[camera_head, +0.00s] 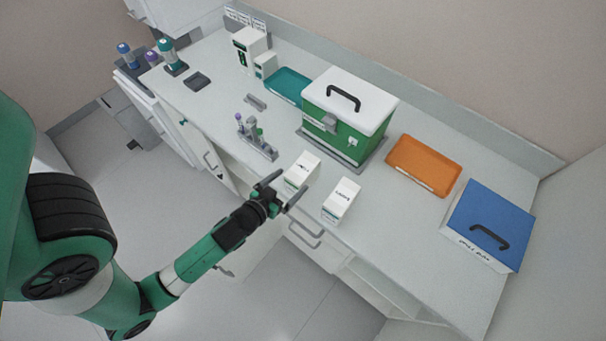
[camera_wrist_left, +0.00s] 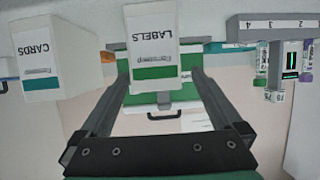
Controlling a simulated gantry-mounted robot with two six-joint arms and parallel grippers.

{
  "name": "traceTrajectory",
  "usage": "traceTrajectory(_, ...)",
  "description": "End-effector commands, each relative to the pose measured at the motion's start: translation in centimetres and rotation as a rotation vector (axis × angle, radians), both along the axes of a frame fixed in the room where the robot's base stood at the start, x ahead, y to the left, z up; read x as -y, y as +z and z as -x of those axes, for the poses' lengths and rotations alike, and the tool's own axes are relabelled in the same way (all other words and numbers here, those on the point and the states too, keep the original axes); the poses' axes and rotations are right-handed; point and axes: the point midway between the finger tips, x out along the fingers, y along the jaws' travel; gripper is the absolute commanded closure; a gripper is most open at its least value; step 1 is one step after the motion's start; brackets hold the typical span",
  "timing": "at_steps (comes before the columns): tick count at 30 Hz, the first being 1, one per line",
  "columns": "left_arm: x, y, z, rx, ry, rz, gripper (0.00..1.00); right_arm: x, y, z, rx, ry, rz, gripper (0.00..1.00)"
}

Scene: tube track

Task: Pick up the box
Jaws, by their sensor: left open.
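A white LABELS box (camera_head: 302,170) with a green band stands near the counter's front edge. A similar white CARDS box (camera_head: 342,201) stands to its right. My left gripper (camera_head: 279,187) is open at the front side of the LABELS box. In the left wrist view, the LABELS box (camera_wrist_left: 152,45) appears upside down between the two fingers of my left gripper (camera_wrist_left: 158,72). I cannot tell whether the fingers touch it. The CARDS box (camera_wrist_left: 50,58) is outside the fingers, at the left of that view. My right gripper is not in view.
A green case (camera_head: 345,110) with a white lid and handle stands behind the boxes. A tube rack (camera_head: 257,143) stands to the left. An orange tray (camera_head: 424,164) and a blue-lidded box (camera_head: 490,225) lie to the right. A teal tray (camera_head: 288,84) is farther back.

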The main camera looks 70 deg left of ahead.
Motion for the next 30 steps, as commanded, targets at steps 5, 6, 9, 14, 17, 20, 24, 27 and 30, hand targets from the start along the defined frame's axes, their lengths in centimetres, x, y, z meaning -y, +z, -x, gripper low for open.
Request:
traceTrajectory(5,-0.8,-0.7,-1.3,0.0,0.0,0.0,0.0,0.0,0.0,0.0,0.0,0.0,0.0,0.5)
traceTrajectory(6,-0.8,-0.7,-1.3,-0.001,0.0,0.0,0.0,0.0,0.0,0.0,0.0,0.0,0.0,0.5)
traceTrajectory(9,-1.0,-1.0,-1.7,0.0,-0.001,0.0,0.0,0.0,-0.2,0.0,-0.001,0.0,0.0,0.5)
traceTrajectory(14,-1.9,-2.5,-3.8,0.001,-0.001,0.0,0.0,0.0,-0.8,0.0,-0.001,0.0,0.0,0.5)
traceTrajectory(17,-2.7,-3.0,-4.9,0.0,0.0,-0.001,0.0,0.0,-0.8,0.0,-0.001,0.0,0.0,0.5)
traceTrajectory(20,-3.0,-3.2,-5.4,0.0,-0.002,0.001,0.0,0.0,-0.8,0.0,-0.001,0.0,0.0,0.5)
traceTrajectory(24,-3.0,-3.2,-5.4,-0.001,-0.002,0.0,0.0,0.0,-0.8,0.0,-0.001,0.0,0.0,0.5)
traceTrajectory(27,-2.9,-3.2,-5.4,-0.001,-0.002,0.0,0.11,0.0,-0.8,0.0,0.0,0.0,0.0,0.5)
traceTrajectory(30,-2.9,-3.2,-5.4,-0.001,-0.002,0.0,0.29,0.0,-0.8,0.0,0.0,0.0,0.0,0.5)
